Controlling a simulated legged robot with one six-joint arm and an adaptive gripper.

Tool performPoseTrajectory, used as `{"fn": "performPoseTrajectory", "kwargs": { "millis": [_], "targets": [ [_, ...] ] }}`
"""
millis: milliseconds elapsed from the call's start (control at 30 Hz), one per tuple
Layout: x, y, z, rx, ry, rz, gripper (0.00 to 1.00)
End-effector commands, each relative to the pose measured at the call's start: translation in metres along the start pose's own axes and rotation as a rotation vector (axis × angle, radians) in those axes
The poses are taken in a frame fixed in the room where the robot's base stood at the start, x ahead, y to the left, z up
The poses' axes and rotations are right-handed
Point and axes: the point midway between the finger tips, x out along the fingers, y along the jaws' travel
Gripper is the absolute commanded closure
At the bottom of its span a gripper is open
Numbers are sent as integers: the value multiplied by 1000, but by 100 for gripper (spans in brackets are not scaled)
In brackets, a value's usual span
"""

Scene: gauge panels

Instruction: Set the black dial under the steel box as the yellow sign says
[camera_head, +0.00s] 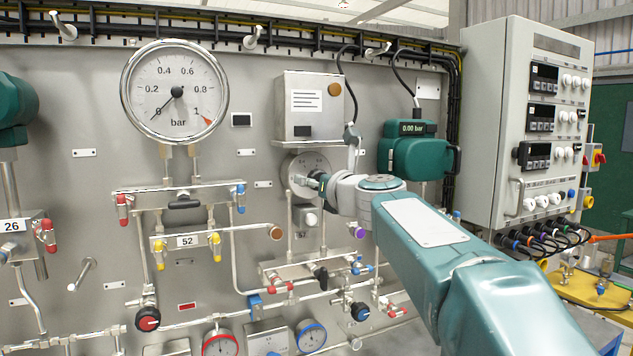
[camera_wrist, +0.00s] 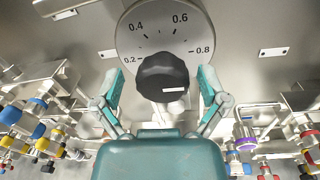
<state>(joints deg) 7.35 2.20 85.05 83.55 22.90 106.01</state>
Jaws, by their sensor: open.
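The steel box (camera_head: 308,125) hangs on the panel in the head view, with a white label and a brown round spot on its front. Below it is a round scale plate (camera_head: 296,165), partly hidden by my gripper (camera_head: 318,181). In the wrist view the black dial (camera_wrist: 160,70) stands on this plate (camera_wrist: 155,22), marked 0.2 to 0.8. A white mark shows low on the dial's right side. My gripper (camera_wrist: 160,78) is open, one finger on each side of the dial, with visible gaps. I make out no yellow sign in either view.
A large bar gauge (camera_head: 174,90) left of the box has its needle near 0. A green device (camera_head: 413,153) reading 0.00 bar is right of my gripper. Pipes and coloured valves (camera_head: 290,268) fill the panel below. A grey control cabinet (camera_head: 500,110) juts out at right.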

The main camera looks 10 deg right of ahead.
Motion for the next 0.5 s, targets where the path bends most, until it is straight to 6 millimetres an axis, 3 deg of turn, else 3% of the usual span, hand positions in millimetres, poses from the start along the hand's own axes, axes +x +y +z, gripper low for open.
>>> {"fn": "performPoseTrajectory", "kwargs": {
  "millis": [33,67,200,233,500],
  "targets": [
    [0,0,0,0,0,0,7],
    [0,0,0,0,0,0,16],
    [0,0,0,0,0,0,78],
    [0,0,0,0,0,0,89],
    [0,0,0,-5,1,-1,89]
  ]
}}
